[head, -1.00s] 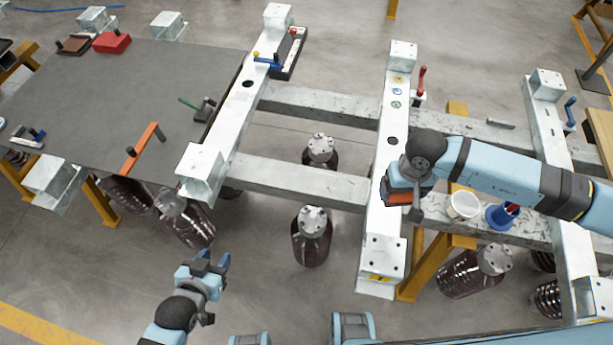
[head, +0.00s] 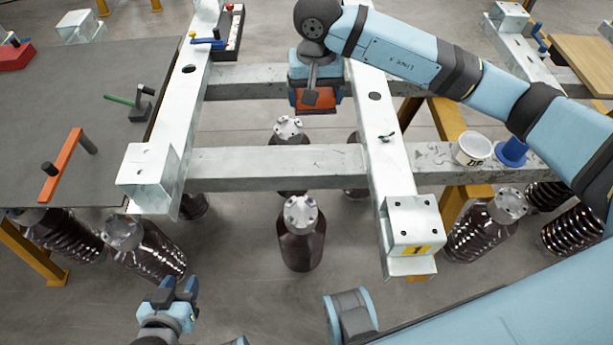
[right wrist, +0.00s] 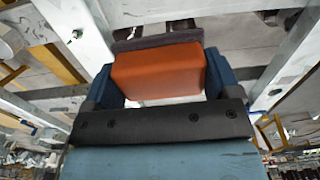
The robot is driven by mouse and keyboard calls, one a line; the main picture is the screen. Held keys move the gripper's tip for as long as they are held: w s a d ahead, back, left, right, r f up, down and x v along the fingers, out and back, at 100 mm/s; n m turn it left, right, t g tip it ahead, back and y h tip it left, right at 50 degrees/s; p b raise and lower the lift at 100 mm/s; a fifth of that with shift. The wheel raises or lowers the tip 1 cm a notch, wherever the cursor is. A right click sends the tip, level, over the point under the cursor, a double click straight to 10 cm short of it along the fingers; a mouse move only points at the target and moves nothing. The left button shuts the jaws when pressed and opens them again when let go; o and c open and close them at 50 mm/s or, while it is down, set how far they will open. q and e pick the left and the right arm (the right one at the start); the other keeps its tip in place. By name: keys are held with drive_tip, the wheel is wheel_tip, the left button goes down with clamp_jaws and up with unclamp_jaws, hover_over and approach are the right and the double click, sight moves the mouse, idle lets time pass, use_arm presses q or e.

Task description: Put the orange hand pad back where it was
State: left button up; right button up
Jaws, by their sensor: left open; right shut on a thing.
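The orange hand pad (head: 316,99) is held in my right gripper (head: 315,92), over the gap between two pale steel beams in the head view. In the right wrist view the orange pad (right wrist: 158,72) sits between the two blue fingers of my right gripper (right wrist: 163,75), with a dark strip along its far side. My left gripper (head: 176,290) is open and empty at the lower left of the head view, over the floor in front of the frame.
The steel frame has a left beam (head: 190,110), a right beam (head: 385,150) and a cross beam (head: 270,168). A white cup (head: 472,148) and a blue holder (head: 511,152) stand at right. A grey sheet (head: 85,90) carries an orange bar tool (head: 62,165). Dark springs stand below.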

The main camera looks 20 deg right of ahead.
sight(307, 160)
drive_tip(key=w+a+b, duration=0.1)
drive_tip(key=b, duration=0.1)
drive_tip(key=shift+a+r+b, duration=0.1)
drive_tip(key=shift+a+b, duration=0.05)
drive_tip(key=shift+b, duration=0.2)
wheel_tip(307, 160, down, 20)
drive_tip(key=shift+r+b, duration=0.15)
drive_tip(key=shift+b, duration=1.1)
drive_tip(key=o, duration=0.5)
drive_tip(key=shift+o, duration=1.3)
wheel_tip(307, 160, up, 12)
drive_tip(key=p, duration=0.1)
drive_tip(key=shift+p, duration=0.4)
drive_tip(key=shift+r, duration=0.1)
